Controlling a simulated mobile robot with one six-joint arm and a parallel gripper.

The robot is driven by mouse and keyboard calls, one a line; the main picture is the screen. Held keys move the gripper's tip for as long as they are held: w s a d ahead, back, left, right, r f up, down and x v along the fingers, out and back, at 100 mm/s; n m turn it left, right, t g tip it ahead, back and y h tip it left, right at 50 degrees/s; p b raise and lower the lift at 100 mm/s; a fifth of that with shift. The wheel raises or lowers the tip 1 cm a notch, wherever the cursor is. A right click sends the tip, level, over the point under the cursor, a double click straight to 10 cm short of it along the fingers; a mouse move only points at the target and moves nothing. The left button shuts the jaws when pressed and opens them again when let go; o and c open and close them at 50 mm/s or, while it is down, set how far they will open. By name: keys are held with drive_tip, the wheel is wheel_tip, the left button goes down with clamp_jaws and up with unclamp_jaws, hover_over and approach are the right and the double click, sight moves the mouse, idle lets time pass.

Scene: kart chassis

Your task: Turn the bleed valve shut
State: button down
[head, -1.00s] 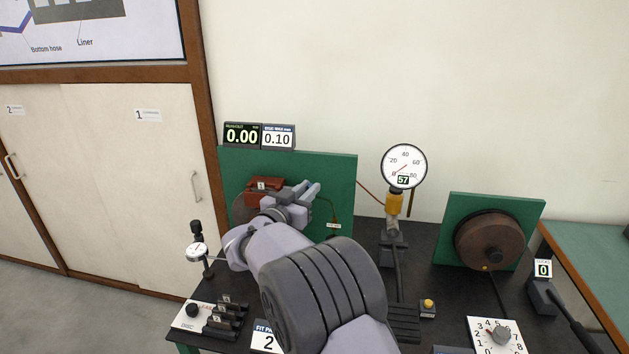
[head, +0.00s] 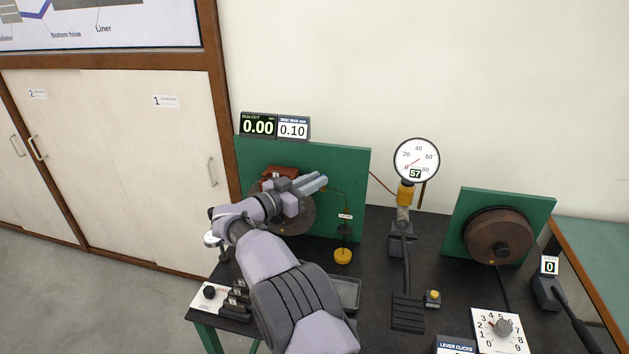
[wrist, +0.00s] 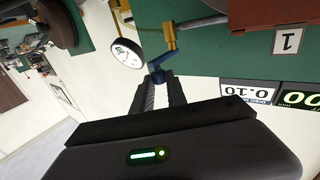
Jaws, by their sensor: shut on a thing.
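My gripper (wrist: 160,92) is shut on a small blue lever (wrist: 157,70) in the wrist view. The lever joins a brass fitting (wrist: 170,38) in front of the green panel; I take these to be the bleed valve. In the head view my gripper (head: 318,183) is in front of the same green panel (head: 300,150), its fingers pointing right. The lever is too small or covered to make out there. The fingers hide part of the brake disc (head: 300,222) behind them.
A pressure gauge (head: 416,161) reading 57 stands to the right above a pedal (head: 407,311). A second disc (head: 499,236) is at the right. A dial indicator (head: 213,239) is near my wrist at the left.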

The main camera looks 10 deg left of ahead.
drive_tip(key=shift+r, duration=0.2)
drive_tip(key=c, duration=1.3)
unclamp_jaws()
drive_tip(key=shift+w+f, duration=0.1)
drive_tip(key=p+v, duration=0.3)
drive_tip(key=v, duration=1.4)
drive_tip(key=shift+s, duration=0.25)
